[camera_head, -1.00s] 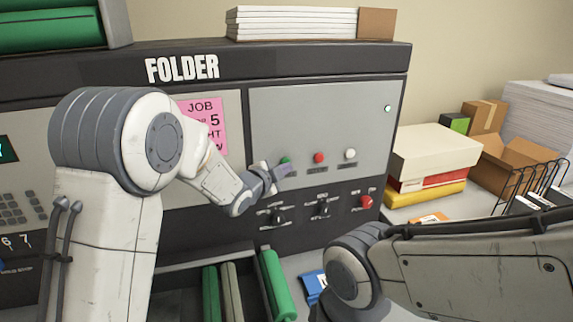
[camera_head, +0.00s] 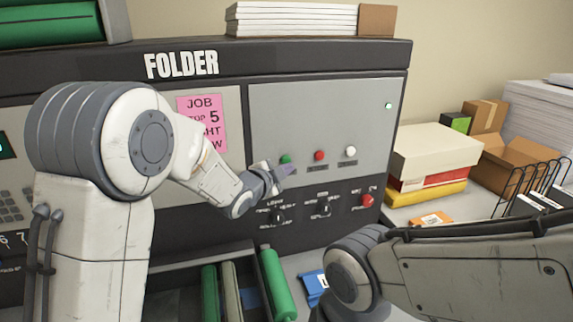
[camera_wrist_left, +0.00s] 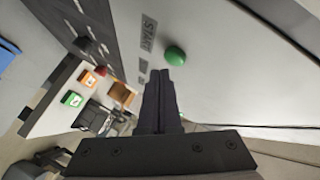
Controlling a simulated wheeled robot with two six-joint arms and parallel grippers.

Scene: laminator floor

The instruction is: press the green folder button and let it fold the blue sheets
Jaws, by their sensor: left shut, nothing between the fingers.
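The green button (camera_head: 285,159) is on the grey panel of the folder (camera_head: 320,110), left of a red and a white button. It also shows as a round green dome (camera_wrist_left: 175,56) beside a START label in the left wrist view. My left gripper (camera_head: 287,170) is shut and empty, its tip just below the green button. In the left wrist view the shut fingers (camera_wrist_left: 162,78) end close to the button, with a small gap showing. A bit of blue sheet (camera_head: 250,291) shows among the rollers below. My right gripper is out of view.
Dark knobs (camera_head: 324,209) and a red knob (camera_head: 367,200) stick out below the buttons. A blue item (camera_head: 313,287) lies on the table right of the green roller (camera_head: 276,285). Boxes (camera_head: 435,148) and a wire rack (camera_head: 530,180) stand at the right.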

